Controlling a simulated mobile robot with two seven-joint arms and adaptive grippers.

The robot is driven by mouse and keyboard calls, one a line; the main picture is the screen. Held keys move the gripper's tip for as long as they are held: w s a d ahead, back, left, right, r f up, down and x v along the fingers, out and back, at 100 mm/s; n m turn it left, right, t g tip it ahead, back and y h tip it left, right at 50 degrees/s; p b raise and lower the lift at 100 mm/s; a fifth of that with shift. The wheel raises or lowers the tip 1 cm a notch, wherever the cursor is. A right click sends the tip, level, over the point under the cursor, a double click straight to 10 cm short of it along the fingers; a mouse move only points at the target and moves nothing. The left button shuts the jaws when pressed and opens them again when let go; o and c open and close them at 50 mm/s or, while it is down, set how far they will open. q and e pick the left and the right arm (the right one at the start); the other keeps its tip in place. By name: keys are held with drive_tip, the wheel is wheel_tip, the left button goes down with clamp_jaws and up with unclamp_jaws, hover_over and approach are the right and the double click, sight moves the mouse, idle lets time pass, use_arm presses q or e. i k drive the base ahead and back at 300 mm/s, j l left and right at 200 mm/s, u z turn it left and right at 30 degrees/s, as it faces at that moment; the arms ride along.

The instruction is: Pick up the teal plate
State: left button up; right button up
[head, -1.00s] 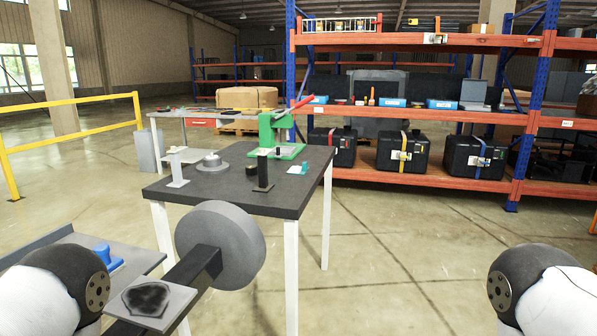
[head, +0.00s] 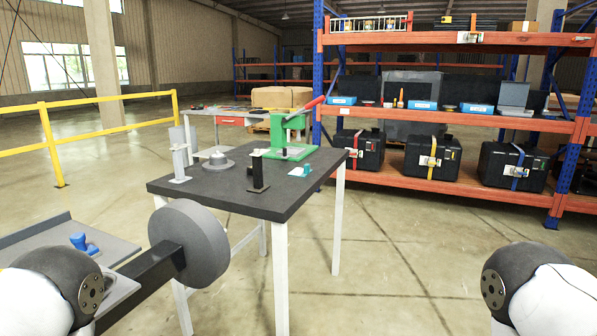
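The teal plate seems to be the small teal piece (head: 307,169) on the dark table (head: 290,205), near its right edge. It is small, and its exact shape is hard to tell. A small white patch shows right beside it on the left. It lies to the right of a black upright bracket (head: 258,173). Neither of my grippers is in view; only rounded parts of my arms show at the bottom left and bottom right corners.
A grey disc on a black bar (head: 190,243) stands in the left foreground, before the table. A green press with a red lever (head: 290,130) and a grey round part (head: 217,162) stand on the table. Shelving (head: 440,185) is behind. Open floor lies right of the table.

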sight(300, 172)
drive_tip(key=i+l+u, duration=0.3)
drive_tip(key=l, duration=0.35)
drive_tip(key=i+l+u, duration=0.3)
drive_tip(key=l, duration=0.4)
drive_tip(key=i+l+u, duration=0.3)
drive_tip(key=i+l, duration=0.2)
drive_tip(key=i+l+u, duration=0.15)
drive_tip(key=l, duration=0.3)
drive_tip(key=i+l+u, duration=0.15)
drive_tip(key=l, duration=0.25)
drive_tip(key=i, duration=0.1)
